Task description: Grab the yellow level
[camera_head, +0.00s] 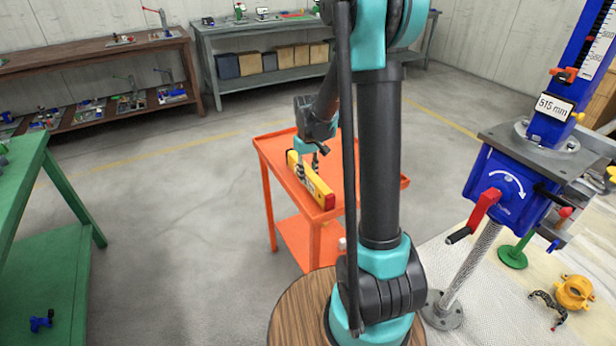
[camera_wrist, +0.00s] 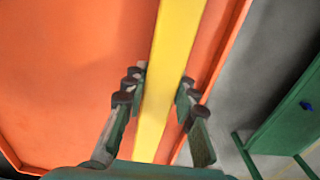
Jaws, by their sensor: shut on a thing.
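The yellow level (camera_head: 311,181) is a long yellow bar with a red end, over the top of the orange cart (camera_head: 269,152) in the head view. My gripper (camera_head: 305,163) is at the level from above, near its middle, partly hidden by my own arm. In the wrist view the level (camera_wrist: 170,75) runs upright through the picture, between the two fingers of my gripper (camera_wrist: 158,98), which is shut on it. I cannot tell whether the level touches the cart top.
A green table (camera_head: 45,245) stands at the left. A blue screw jack (camera_head: 505,185) with a red crank stands on the pale worktop at the right. Shelves (camera_head: 100,60) and a grey bench (camera_head: 270,75) line the back wall. The floor around the cart is clear.

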